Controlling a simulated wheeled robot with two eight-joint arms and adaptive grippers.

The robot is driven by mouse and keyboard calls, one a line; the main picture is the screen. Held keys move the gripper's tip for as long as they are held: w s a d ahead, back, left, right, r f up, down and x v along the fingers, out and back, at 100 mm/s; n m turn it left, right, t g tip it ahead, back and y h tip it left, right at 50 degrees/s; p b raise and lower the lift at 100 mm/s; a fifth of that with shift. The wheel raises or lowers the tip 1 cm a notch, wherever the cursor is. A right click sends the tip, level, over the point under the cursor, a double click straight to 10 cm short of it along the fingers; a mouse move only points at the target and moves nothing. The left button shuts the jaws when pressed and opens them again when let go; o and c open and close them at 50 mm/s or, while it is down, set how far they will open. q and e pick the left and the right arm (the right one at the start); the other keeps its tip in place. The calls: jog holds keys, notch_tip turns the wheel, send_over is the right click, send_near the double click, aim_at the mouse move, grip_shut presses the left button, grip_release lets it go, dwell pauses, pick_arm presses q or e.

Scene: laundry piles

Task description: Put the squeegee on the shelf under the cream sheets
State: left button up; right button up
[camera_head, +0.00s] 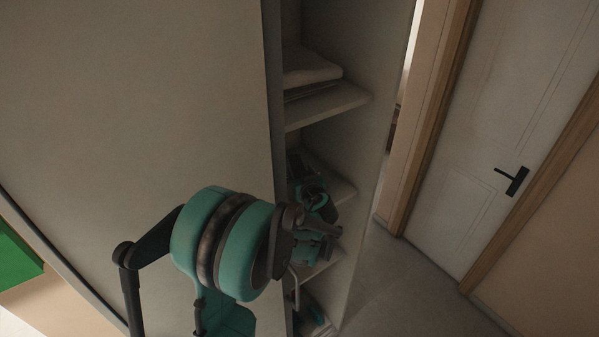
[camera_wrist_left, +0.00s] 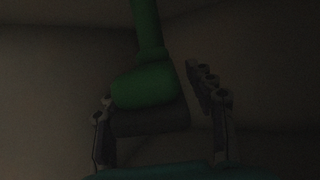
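The folded cream sheets (camera_head: 310,68) lie on an upper shelf (camera_head: 325,106) in the tall narrow cabinet in the head view. A lower shelf (camera_head: 342,191) is under them. My left gripper (camera_head: 312,195) reaches into the cabinet around that lower shelf, dark and hard to make out. The left wrist view shows a green squeegee (camera_wrist_left: 148,82) with its handle running up, between the fingers of my left gripper (camera_wrist_left: 165,105). It covers part of the left finger, and a gap shows beside the right one. Whether the fingers grip it is unclear. My right gripper is out of view.
A large flat cabinet panel (camera_head: 140,95) fills the left of the head view. The cabinet's side wall (camera_head: 368,140) bounds the shelves on the right. A white door (camera_head: 515,120) with a black handle stands beyond, with bare floor (camera_head: 410,285) before it.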

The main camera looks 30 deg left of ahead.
pick_arm(q)
jog(key=shift+r, duration=0.1)
jog(key=shift+r+p, duration=0.2)
jog(key=shift+p, duration=0.1)
jog(key=b+v, duration=0.1)
jog(key=v, duration=1.1)
